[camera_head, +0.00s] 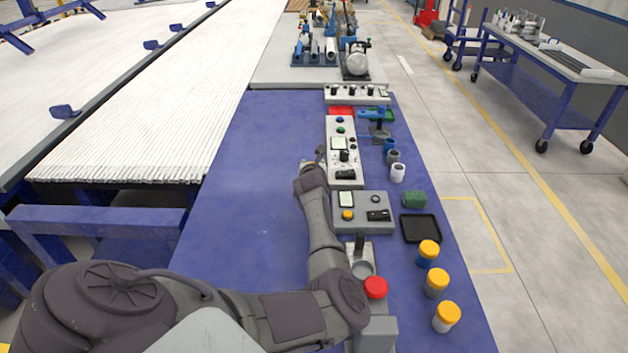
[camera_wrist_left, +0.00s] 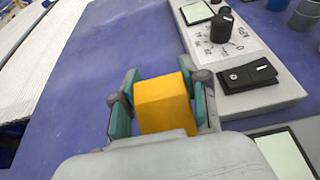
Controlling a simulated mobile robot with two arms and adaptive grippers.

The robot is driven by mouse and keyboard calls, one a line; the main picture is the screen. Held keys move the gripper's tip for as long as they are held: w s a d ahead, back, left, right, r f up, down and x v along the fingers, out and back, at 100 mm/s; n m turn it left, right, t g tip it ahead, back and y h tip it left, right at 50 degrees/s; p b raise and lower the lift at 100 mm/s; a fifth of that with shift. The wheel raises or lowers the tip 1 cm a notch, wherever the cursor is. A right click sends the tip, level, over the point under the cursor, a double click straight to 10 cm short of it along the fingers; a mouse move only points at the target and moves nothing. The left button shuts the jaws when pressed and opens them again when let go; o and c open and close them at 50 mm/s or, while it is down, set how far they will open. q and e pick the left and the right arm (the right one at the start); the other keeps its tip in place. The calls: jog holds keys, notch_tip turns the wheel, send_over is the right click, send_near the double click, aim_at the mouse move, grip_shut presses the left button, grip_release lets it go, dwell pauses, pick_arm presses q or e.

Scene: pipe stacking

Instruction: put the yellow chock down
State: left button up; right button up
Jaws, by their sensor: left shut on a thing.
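The yellow chock (camera_wrist_left: 163,104) is a block between the two green-padded fingers of my left gripper (camera_wrist_left: 165,97) in the left wrist view. The gripper is shut on it from both sides. Blue table top (camera_wrist_left: 75,85) shows around the chock; I cannot tell whether the chock touches it or hangs above it. In the head view my left gripper (camera_head: 312,164) is beside the left edge of the white control panel (camera_head: 344,175), and my own arm mostly hides the chock. My right gripper is not in view.
The blue table is clear left of the panels. White slatted rollers (camera_head: 150,90) lie to the left.

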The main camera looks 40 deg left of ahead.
pick_arm(q)
jog(key=shift+s+d+f, duration=0.95)
jog(key=shift+s+d, duration=0.05)
jog(key=shift+s, duration=0.2)
notch_tip(320, 180, down, 4)
jog(key=b, duration=0.3)
jog(key=shift+f, duration=0.2)
jog(key=o, duration=0.9)
